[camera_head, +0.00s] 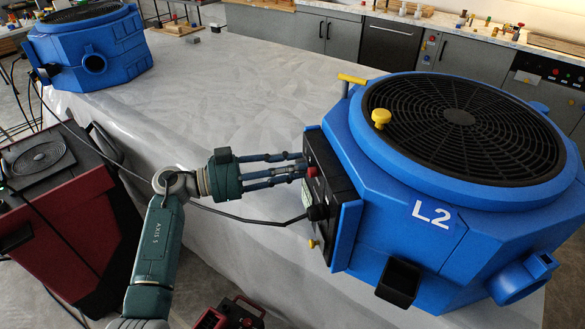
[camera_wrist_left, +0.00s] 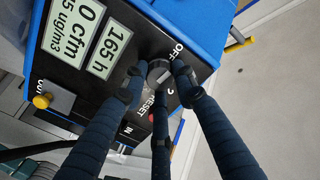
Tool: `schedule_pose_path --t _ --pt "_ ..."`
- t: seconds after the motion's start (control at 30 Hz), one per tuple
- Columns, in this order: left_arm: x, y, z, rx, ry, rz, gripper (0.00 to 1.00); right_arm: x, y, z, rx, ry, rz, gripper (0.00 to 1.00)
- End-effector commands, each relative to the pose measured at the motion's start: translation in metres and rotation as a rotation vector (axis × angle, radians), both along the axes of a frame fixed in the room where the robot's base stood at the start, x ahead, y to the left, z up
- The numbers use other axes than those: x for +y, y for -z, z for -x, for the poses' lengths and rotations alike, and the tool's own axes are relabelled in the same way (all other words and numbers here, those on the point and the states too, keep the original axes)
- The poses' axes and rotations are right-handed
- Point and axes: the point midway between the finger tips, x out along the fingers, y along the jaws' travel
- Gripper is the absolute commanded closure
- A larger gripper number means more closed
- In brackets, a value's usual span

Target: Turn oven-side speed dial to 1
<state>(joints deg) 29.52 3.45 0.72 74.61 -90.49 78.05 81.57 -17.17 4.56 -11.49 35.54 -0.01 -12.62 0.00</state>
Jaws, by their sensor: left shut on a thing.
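A blue machine labelled L2 (camera_head: 395,185) with a round black grille stands on the plastic-covered surface. Its black control panel (camera_head: 327,178) faces left, towards my left arm. My left gripper (camera_head: 303,166) reaches the panel from the left. In the left wrist view its three dark fingers (camera_wrist_left: 156,85) are closed around the speed dial (camera_wrist_left: 158,72), a small round knob with a grey face. OFF is printed to its upper right and RESET below it. The fingers partly hide the dial and markings, and I cannot tell its exact setting. My right gripper is not in view.
The panel carries displays (camera_wrist_left: 90,22), a yellow knob (camera_wrist_left: 42,101) and a black plug (camera_head: 317,212) with a cable. Another blue machine (camera_head: 95,45) stands at the far left. A red-and-black unit (camera_head: 65,200) is at the left. Kitchen cabinets line the back.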

Motion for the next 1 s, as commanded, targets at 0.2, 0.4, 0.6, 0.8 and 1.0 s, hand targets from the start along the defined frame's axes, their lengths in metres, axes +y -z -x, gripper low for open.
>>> schedule_pose_path --t 0.2,0.4,0.6,0.8,1.0 --pt "0.001 0.0 0.0 -0.189 0.0 -0.044 0.99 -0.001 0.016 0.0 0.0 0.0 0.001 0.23" --pt "0.0 0.0 0.001 -0.376 0.001 -0.089 0.99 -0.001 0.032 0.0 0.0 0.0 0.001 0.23" --pt "0.0 0.001 0.001 -0.552 0.002 -0.132 0.99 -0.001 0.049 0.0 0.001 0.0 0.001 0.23" --pt "0.0 0.0 0.002 -0.7 0.002 -0.168 0.99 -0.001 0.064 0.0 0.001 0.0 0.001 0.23" --pt "-0.001 0.0 0.002 -0.805 0.003 -0.193 0.99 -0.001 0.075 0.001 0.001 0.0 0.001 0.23"
